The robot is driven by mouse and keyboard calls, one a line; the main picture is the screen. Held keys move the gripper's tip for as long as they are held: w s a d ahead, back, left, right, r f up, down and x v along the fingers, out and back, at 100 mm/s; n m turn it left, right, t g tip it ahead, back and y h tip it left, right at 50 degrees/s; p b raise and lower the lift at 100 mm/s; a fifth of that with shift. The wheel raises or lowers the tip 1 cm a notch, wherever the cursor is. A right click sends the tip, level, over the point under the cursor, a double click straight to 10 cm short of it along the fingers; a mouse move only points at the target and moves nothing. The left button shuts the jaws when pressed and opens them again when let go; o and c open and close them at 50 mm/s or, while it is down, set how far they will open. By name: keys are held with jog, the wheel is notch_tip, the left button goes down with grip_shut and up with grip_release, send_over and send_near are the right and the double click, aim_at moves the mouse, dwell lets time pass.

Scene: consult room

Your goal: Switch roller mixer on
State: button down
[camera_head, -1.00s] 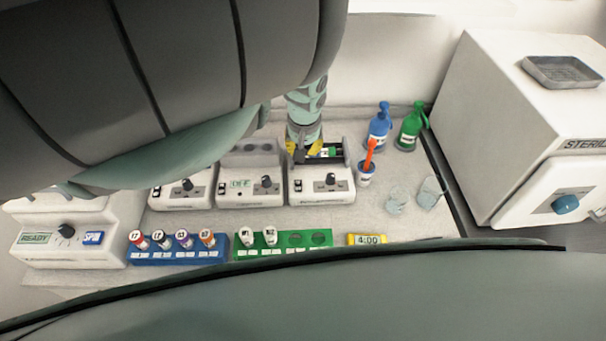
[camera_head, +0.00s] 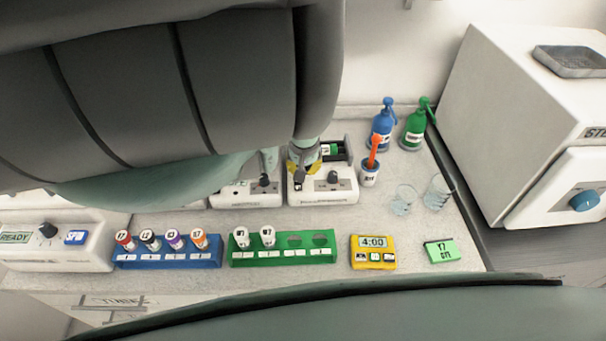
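The rightmost white device (camera_head: 345,194) in the back row has a dark trough with a green-marked tube (camera_head: 330,150) in it; it looks like the roller mixer. A dark knob (camera_head: 333,178) is on its front panel. My gripper (camera_head: 302,170), with yellow parts at its tip, is over the left part of this device, left of the knob. It hides the left end of the trough and part of the panel. I cannot tell whether its fingers are open or touch anything. The panel markings are too small to read.
A neighbouring white device (camera_head: 240,200) is mostly behind my arm. In front are a blue tube rack (camera_head: 165,262), a green rack (camera_head: 290,257), a yellow timer (camera_head: 373,260) and a green note (camera_head: 442,251). Right are a cup (camera_head: 369,180), two bottles (camera_head: 381,135) (camera_head: 413,135) and the steriliser (camera_head: 500,130).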

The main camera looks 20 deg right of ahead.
jog(key=shift+w+f, duration=0.15)
jog(key=shift+f, duration=0.45)
jog(key=shift+w+f, duration=0.15)
jog(key=shift+f, duration=0.45)
